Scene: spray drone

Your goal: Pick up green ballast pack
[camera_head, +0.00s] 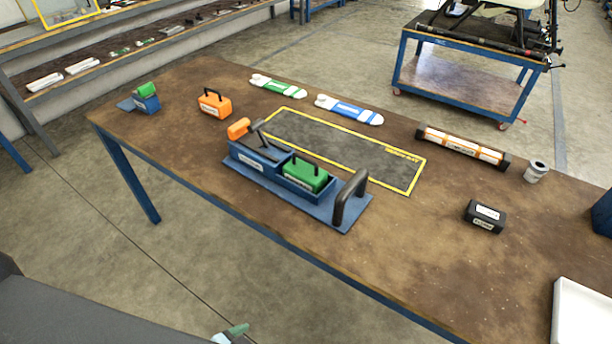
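The green ballast pack (306,176), a block with a dark handle on top, sits in the right compartment of a blue tray (236,166) on the brown workbench. The tray's base plate has a tall black handle (349,198) at its right end. A small pale and green part at the bottom edge seems to be the tip of my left gripper (231,334). It is well apart from the pack, and its opening cannot be made out. My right gripper is not in view.
An orange pack (214,103) and a blue holder with a green top (147,98) stand at the back left. A yellow-outlined dark mat (340,149) lies behind the tray. A black box (485,217) and a white bin (584,310) are at right. The bench's front edge is clear.

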